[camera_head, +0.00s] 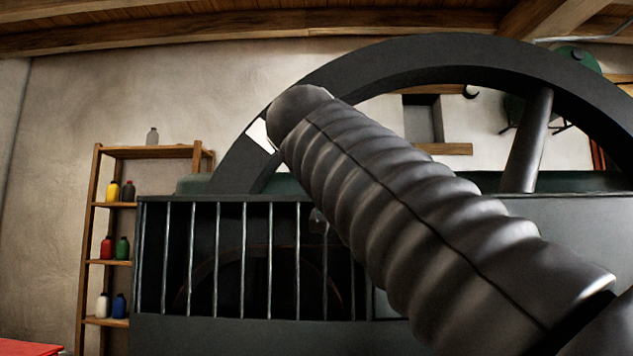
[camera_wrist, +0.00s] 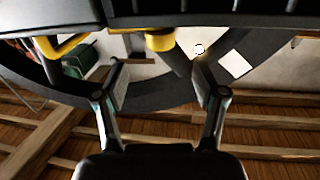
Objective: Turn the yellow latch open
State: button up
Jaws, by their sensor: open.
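In the wrist view my gripper (camera_wrist: 160,74) has its two fingers spread apart with nothing between them. A short round yellow piece (camera_wrist: 160,41) shows just beyond the fingertips, under a dark edge. A bent yellow bar (camera_wrist: 62,47) shows to its left, beyond the left finger. I cannot tell which of these is the yellow latch, or whether both belong to it. Neither looks gripped. In the head view my ribbed arm covers the middle, and no yellow latch or gripper finger shows there.
A large dark flywheel (camera_head: 440,50) stands behind a dark barred guard (camera_head: 225,335) in the head view. A wooden shelf (camera_head: 108,265) with several bottles is at the left. The wheel rim (camera_wrist: 160,95) also crosses the wrist view, with wooden ceiling beams (camera_wrist: 275,152) beyond.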

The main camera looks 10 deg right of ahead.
jog(key=p+x, duration=0.1)
jog(key=x, duration=0.9)
jog(key=shift+w+p, duration=0.1)
jog(key=shift+p, duration=0.3)
jog(key=shift+c, duration=0.2)
jog(key=c, duration=1.1)
